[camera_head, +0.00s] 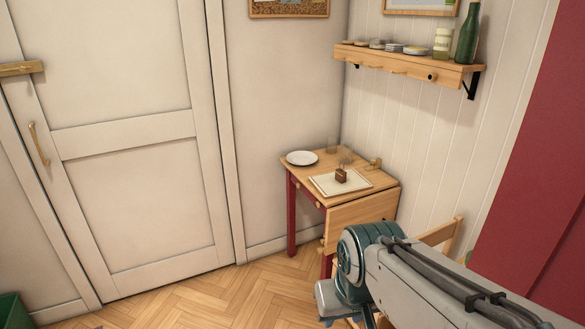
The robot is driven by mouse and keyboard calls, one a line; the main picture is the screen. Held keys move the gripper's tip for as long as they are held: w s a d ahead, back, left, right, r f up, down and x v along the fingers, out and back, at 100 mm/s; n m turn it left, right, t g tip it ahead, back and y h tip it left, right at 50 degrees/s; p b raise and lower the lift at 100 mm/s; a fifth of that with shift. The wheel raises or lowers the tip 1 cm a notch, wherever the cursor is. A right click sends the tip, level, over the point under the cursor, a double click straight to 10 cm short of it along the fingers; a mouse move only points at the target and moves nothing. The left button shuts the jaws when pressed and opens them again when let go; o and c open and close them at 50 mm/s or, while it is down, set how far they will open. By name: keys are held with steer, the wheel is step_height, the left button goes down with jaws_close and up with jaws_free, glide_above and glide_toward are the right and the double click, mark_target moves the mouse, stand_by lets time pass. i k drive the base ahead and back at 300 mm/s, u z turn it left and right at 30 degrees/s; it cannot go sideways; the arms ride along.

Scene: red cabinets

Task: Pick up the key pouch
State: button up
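A small brown object (341,175) stands on a cream tray (361,182) on the wooden table in the corner. It may be the key pouch, but it is too small to be sure. My arm reaches in from the lower right, in front of the table, and its lower end runs down to the bottom edge of the picture. My gripper's fingers do not show. Nothing of my arm is seen touching the brown object.
The small table (322,164) with red legs also bears a white plate (302,158) and clear glasses. A shelf (408,63) with dishes, jars and a green bottle hangs above. A chair (442,232) is partly behind my arm. Wooden floor (215,300) is clear left of the table.

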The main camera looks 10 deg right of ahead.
mark_target(341, 176)
steer(key=u, duration=0.55)
steer(key=i, duration=1.5)
steer(key=z, duration=0.35)
steer(key=i, duration=1.05)
steer(key=z, duration=1.45)
steer(key=i, duration=0.5)
steer(key=z, duration=0.45)
